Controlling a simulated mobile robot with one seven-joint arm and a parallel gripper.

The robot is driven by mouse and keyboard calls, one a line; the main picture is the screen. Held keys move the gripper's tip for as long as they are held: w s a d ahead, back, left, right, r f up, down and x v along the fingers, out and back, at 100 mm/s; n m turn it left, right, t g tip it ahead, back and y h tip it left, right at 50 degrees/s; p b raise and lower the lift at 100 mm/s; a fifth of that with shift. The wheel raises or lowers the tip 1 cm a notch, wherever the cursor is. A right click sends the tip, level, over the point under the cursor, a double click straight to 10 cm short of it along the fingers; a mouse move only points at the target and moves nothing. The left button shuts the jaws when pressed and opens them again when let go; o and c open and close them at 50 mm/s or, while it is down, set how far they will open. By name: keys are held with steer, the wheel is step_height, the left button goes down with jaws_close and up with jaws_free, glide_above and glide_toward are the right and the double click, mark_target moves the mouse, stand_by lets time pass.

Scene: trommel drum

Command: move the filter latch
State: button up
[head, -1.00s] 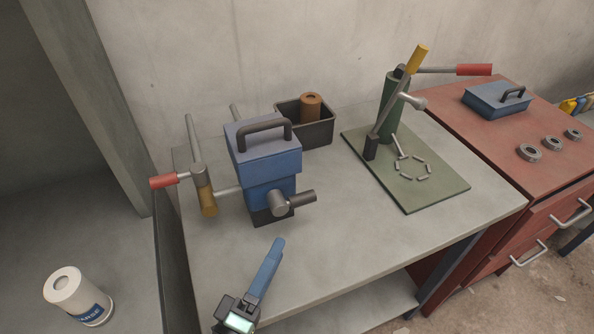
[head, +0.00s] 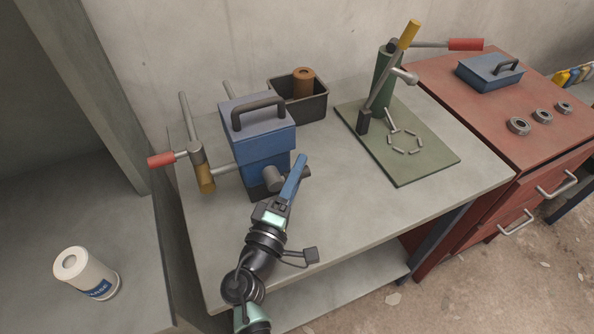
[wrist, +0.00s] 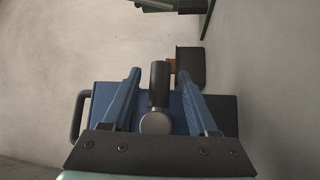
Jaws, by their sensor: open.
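The blue filter housing (head: 258,135) stands on the grey bench, with a dark carrying handle on its lid. On its front, a latch has a round grey hub (head: 273,179) and a dark grip pointing right. In the wrist view the latch's dark grip (wrist: 159,80) and hub (wrist: 155,123) show between my two blue fingers. My gripper (head: 299,160) is open in front of the housing; in the wrist view its fingers (wrist: 159,75) stand either side of the latch with gaps. In the head view my fingers partly hide the latch grip.
A red-handled valve pipe (head: 196,165) stands left of the housing. Behind it is a dark bin (head: 312,106) with a brown roll (head: 303,82). A green press board (head: 425,165) lies to the right.

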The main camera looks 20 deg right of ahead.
jaws_close()
stand_by(0.3)
stand_by(1.2)
